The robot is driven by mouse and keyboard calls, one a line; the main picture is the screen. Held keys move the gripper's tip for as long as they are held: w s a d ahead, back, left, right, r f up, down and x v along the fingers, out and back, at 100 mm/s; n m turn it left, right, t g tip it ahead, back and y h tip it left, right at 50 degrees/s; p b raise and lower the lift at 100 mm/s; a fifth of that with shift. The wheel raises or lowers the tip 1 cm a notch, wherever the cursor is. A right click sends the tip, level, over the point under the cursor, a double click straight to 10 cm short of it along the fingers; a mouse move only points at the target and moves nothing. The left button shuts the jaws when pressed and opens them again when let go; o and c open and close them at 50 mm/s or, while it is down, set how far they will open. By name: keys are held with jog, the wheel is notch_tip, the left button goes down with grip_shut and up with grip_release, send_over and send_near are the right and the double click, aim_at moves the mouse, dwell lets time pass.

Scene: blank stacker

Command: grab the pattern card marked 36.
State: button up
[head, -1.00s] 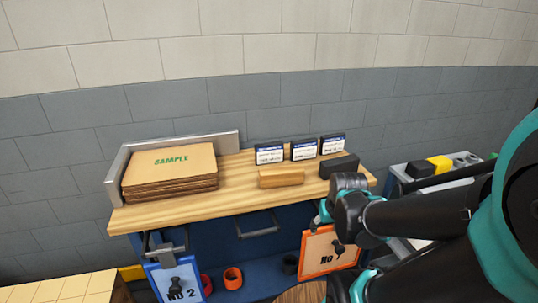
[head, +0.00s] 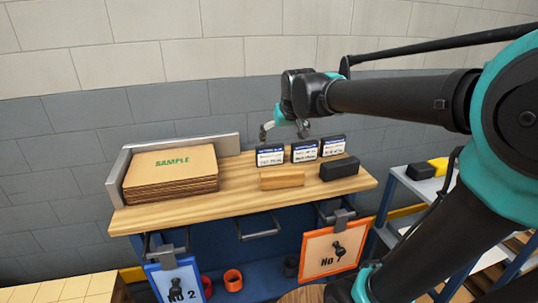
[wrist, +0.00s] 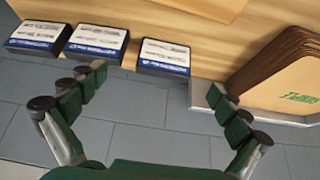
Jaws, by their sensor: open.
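Three small dark cards with blue headers and white print stand in a row on the wooden bench top: the left card (head: 270,157), the middle card (head: 305,151) and the right card (head: 333,146). Their print is too small to read, so I cannot tell which is marked 36. My gripper (head: 284,130) is open and empty, above the left and middle cards. In the wrist view my gripper (wrist: 158,82) has its fingers spread, with the head view's left card (wrist: 164,57) just beyond the gap, apart from the fingers. The other two cards lie left there.
A wooden block (head: 281,178) and a dark block (head: 339,168) lie in front of the cards. A stack of SAMPLE boards (head: 172,165) sits left inside a metal corner guide (head: 117,174). The wall is close behind the bench.

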aim_at(270, 147)
jog(key=w+a+f, duration=0.1)
jog(key=w+f, duration=0.1)
jog(key=w+a+f, duration=0.1)
jog(key=w+f, duration=0.1)
jog(key=w, duration=0.1)
jog(key=w+a+f, duration=0.1)
jog(key=w+f, duration=0.1)
jog(key=f, duration=0.1)
jog(key=shift+w+a, duration=0.25)
jog(key=shift+a, duration=0.05)
jog(key=shift+w+x, duration=0.15)
jog(key=shift+x, duration=1.4)
jog(key=shift+w+x, duration=0.15)
jog(key=shift+x, duration=1.4)
jog(key=shift+r, duration=0.25)
jog(key=shift+c, duration=0.2)
jog(key=c, duration=0.9)
jog(key=shift+o, duration=0.2)
